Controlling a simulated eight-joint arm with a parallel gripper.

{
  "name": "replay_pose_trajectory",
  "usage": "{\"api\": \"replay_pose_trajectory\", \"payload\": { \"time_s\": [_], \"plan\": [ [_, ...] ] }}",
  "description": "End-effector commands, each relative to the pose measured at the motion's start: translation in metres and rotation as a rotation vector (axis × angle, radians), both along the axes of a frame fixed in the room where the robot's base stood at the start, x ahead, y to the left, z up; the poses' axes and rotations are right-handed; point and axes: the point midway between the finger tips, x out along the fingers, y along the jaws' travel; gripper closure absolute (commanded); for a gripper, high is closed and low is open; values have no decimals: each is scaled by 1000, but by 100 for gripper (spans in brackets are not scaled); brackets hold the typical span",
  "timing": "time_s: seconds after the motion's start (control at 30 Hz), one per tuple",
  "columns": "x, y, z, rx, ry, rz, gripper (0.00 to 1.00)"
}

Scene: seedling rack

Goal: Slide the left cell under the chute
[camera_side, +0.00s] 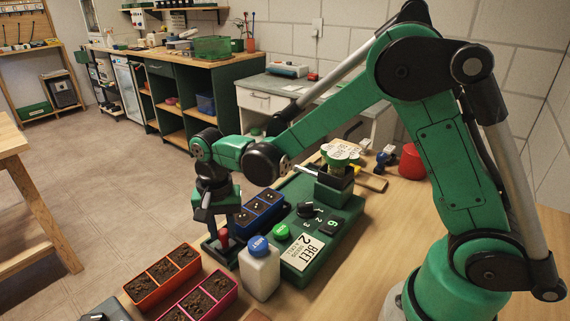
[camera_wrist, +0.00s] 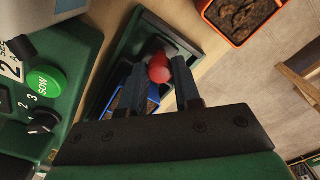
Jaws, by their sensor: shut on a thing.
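The blue cell tray (camera_side: 262,214) sits in a dark green slide (camera_wrist: 125,62) beside the sowing machine (camera_side: 330,228). Pale specks show in the tray's cells in the side view; the wrist view shows only part of the tray (camera_wrist: 153,92). The slide's red knob (camera_wrist: 160,68) is at its near end, and it also shows in the side view (camera_side: 223,237). My gripper (camera_side: 222,230) points down at the knob, its fingers closed on either side of it.
A white bottle with a blue MIST cap (camera_side: 259,270) stands close to my gripper, beside the machine. An orange tray (camera_side: 162,277) and a pink tray (camera_side: 207,299) of soil lie at the front left. The machine has a green SOW button (camera_side: 281,232) and a black dial (camera_side: 305,210).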

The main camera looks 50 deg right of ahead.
Motion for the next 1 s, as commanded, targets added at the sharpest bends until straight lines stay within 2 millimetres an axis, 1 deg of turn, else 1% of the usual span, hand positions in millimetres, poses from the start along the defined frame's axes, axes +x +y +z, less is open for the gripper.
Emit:
{"api": "replay_pose_trajectory", "payload": {
  "time_s": [0.53,0.6,0.67,0.9,1.0],
  "plan": [
    [0,0,1,0,1,0,100],
    [0,-3,1,0,1,-2,100],
    [0,-11,1,0,1,-5,100],
    [1,-67,0,0,0,-8,100],
    [1,-83,0,-1,-1,-5,100]
  ]
}}
